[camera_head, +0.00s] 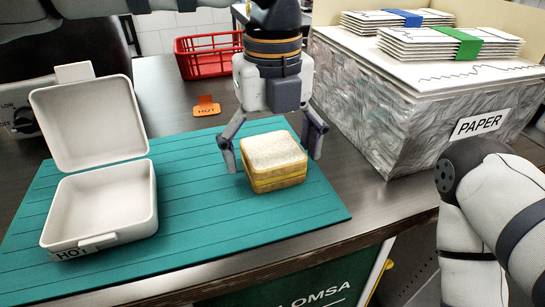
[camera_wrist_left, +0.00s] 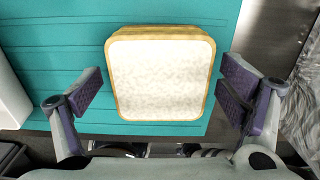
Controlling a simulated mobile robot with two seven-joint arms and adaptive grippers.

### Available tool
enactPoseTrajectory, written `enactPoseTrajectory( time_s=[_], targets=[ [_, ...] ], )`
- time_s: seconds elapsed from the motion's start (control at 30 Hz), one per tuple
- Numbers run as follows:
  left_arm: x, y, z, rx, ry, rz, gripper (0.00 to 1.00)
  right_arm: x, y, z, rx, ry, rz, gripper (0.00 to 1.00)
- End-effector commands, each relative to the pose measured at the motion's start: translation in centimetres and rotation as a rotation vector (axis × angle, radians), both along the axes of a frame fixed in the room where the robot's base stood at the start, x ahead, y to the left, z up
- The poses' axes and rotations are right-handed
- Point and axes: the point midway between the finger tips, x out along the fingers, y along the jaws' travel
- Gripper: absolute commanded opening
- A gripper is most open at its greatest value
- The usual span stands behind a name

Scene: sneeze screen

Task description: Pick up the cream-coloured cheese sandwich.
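The cream-coloured cheese sandwich (camera_head: 274,162) lies on the teal mat (camera_head: 205,235), with a pale top and yellow layers at its sides. My left gripper (camera_head: 272,167) is open above the mat, with one finger on each side of the sandwich. In the left wrist view the sandwich (camera_wrist_left: 160,78) sits between the two purple finger pads, with a gap on both sides. My right gripper is not in view; part of my right arm shows at the lower right of the head view.
An open white box (camera_head: 100,205) marked HOT stands on the mat's left. A red basket (camera_head: 208,60) and an orange tag (camera_head: 206,108) are behind. A grey bin (camera_head: 400,120) marked PAPER, with paper stacks on top, stands at the right. The counter's front edge is near.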

Motion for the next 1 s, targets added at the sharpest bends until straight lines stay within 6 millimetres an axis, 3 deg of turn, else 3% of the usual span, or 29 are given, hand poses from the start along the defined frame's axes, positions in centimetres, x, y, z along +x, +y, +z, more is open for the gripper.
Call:
enactPoseTrajectory(
  time_s=[0.03, 0.2, 0.23, 0.53, 0.8, 1.0],
  targets=[
    [0.0, 0.0, 0.0, 0.0, 0.0, 0.0, 0.76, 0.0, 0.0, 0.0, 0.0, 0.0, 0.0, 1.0],
    [0.0, 0.0, 0.0, 0.0, 0.0, 0.0, 0.38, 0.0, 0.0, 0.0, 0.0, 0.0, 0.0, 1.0],
    [0.0, 0.0, 0.0, 0.0, 0.0, 0.0, 0.36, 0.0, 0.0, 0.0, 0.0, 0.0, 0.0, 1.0],
    [0.0, 0.0, 0.8, 0.0, -0.002, 0.002, 0.36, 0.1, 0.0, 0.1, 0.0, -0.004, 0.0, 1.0],
    [0.0, -0.1, 7.6, -0.001, -0.009, 0.002, 0.36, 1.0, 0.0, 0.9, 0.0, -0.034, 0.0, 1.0],
    [0.0, 0.0, 10.0, 0.0, -0.002, 0.001, 0.36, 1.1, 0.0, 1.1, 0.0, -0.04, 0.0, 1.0]
  ],
)
